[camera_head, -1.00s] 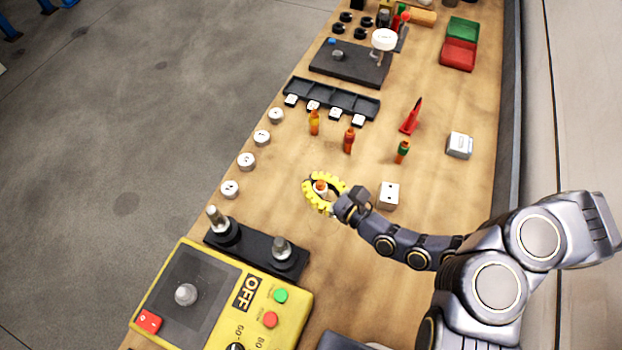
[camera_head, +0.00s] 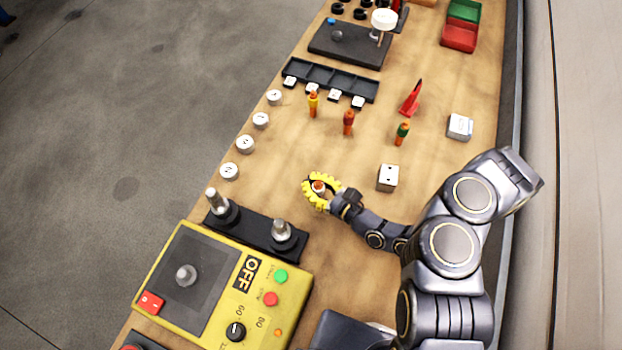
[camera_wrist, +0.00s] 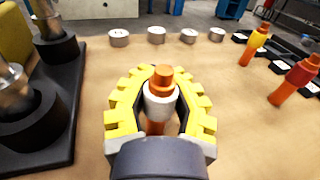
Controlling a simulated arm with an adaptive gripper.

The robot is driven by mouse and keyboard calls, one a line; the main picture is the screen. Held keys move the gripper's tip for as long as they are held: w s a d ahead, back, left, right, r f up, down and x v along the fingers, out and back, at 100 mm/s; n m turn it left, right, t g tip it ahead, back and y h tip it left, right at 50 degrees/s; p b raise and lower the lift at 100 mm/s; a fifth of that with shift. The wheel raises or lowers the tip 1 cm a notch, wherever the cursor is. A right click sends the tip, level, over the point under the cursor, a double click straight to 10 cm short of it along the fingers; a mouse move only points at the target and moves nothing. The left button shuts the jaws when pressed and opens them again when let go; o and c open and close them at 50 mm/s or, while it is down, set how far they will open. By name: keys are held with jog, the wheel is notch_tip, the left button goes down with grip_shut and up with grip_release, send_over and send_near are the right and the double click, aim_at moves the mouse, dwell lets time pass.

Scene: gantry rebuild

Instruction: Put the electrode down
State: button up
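An electrode with an orange tip and a pale grey collar stands roughly upright inside my gripper (camera_head: 322,191). The electrode (camera_head: 318,187) also shows in the wrist view (camera_wrist: 161,98), with a bit of its orange lower part under the collar. My gripper's yellow toothed fingers (camera_wrist: 160,76) curve around it and come together on its far side, so they look shut on it. The gripper is low over the bare wood of the workbench (camera_head: 290,150). The electrode's foot is hidden, so I cannot tell whether it touches the wood.
Three other electrodes, yellow-topped (camera_head: 313,104), red-topped (camera_head: 348,122) and green-topped (camera_head: 403,133), stand further back. A white block (camera_head: 388,177) is just right of my gripper. A black stand (camera_head: 257,234) and yellow OFF box (camera_head: 212,325) lie nearer. Several round weights line the left edge.

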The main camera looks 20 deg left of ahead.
aim_at(323, 192)
jog(key=o, duration=0.5)
jog(key=shift+o, duration=0.2)
jog(key=shift+d+r, duration=0.15)
jog(key=shift+d, duration=0.05)
jog(key=shift+v, duration=3.65)
jog(key=shift+s+a, duration=0.1)
